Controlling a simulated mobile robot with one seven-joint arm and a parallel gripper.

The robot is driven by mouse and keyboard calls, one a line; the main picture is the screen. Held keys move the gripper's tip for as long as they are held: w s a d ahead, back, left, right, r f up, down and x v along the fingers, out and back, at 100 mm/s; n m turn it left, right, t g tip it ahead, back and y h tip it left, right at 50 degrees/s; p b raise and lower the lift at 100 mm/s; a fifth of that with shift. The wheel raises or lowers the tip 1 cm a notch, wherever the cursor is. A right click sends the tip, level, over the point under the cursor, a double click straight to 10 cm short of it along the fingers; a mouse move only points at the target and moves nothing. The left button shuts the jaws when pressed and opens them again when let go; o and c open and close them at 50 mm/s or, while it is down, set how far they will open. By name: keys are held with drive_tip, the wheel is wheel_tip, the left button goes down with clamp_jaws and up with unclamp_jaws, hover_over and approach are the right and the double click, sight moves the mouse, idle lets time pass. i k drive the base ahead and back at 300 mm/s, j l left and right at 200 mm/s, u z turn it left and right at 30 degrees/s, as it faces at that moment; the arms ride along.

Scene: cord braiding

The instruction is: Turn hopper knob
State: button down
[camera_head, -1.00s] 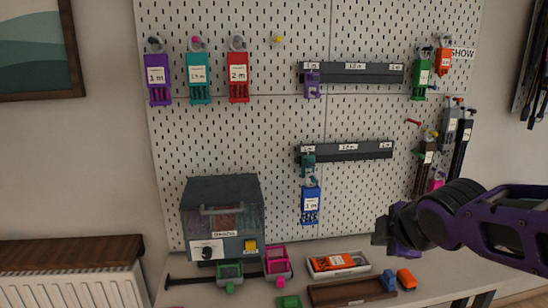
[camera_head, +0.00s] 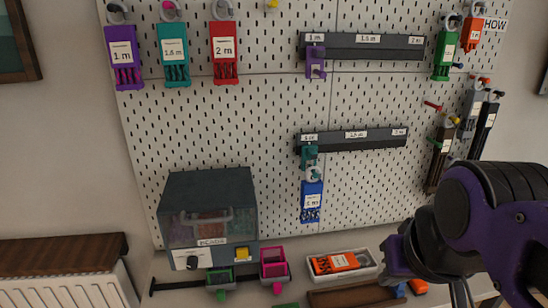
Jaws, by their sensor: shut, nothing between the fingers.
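The hopper (camera_head: 208,215) is a dark grey box with a clear front window and a "BEADS" label, standing at the lower left against the pegboard. Its round dark knob (camera_head: 192,262) sits on a white plate at the lower left of its front. My gripper (camera_head: 388,258) is at the lower right, far to the right of the hopper and touching nothing. It is shut and empty; its fingertips are partly hidden by my wrist.
A green-framed cup (camera_head: 220,281) and a pink-framed cup (camera_head: 274,263) stand by the hopper's front. A white tray (camera_head: 372,270) holding an orange card lies between hopper and gripper. A brown tray (camera_head: 345,298) is in front. Tagged holders hang on the pegboard (camera_head: 220,130).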

sight(192, 262)
drive_tip(key=u, duration=1.35)
drive_tip(key=k+j+z, duration=0.2)
drive_tip(key=j, duration=0.15)
drive_tip(key=j+z, duration=0.2)
drive_tip(key=j, duration=0.15)
drive_tip(key=j+z, duration=0.4)
drive_tip(key=j, duration=0.85)
drive_tip(key=i, duration=0.05)
